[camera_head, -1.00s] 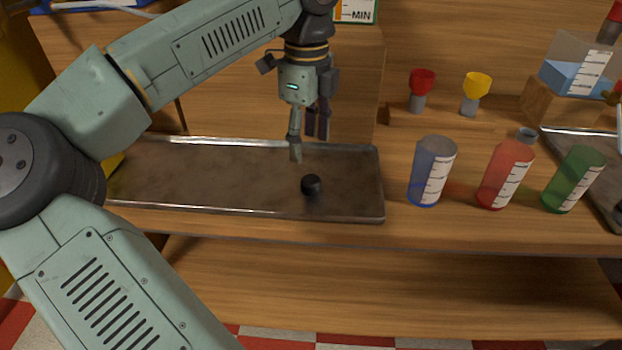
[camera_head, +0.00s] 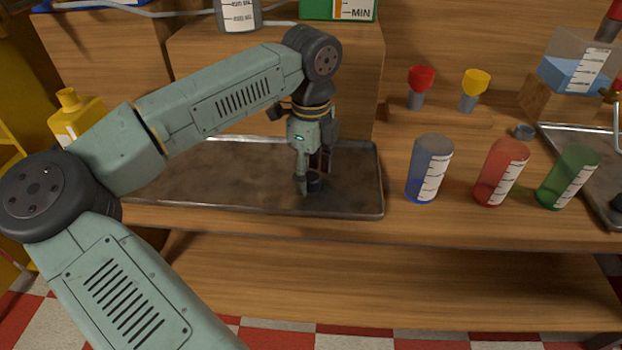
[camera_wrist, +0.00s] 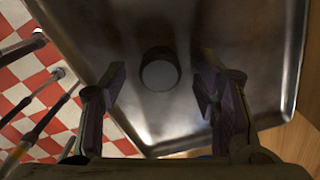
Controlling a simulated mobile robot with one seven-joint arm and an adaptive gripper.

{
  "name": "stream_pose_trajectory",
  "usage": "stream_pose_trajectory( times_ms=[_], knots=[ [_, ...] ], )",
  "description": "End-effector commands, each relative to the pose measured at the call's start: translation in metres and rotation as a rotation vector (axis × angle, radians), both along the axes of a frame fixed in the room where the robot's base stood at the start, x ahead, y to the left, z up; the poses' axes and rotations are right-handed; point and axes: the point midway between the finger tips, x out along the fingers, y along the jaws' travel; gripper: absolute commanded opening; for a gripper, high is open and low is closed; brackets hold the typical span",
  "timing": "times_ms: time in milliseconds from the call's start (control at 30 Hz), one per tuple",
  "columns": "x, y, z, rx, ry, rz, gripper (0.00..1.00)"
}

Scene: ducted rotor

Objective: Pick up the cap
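The cap (camera_head: 315,183) is a small dark, round piece resting on the metal tray (camera_head: 230,205), near the tray's right end. In the head view my gripper's fingers partly hide it. In the wrist view the cap (camera_wrist: 160,70) shows as a dark ring with a lighter round face, between the two fingers and slightly beyond their tips. My gripper (camera_wrist: 159,88) is open, with a gap on each side of the cap. In the head view my gripper (camera_head: 312,186) points down over the cap, low above the tray.
Blue (camera_head: 429,170), red (camera_head: 500,173) and green (camera_head: 569,178) containers stand right of the tray. A red funnel (camera_head: 421,78) and a yellow funnel (camera_head: 475,86) stand behind them. The tray has a raised rim and is otherwise bare. A yellow bottle (camera_head: 77,120) stands at left.

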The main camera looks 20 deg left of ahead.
Motion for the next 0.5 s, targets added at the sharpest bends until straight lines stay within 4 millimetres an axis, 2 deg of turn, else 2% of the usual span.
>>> stream_pose_trajectory(
  times_ms=[67,500],
  knots=[
    [0.0,0.0001,0.0002,0.0,0.0,0.0,0.5],
    [0.0,0.0001,0.0004,0.0,0.0,0.0,0.21]
  ],
)
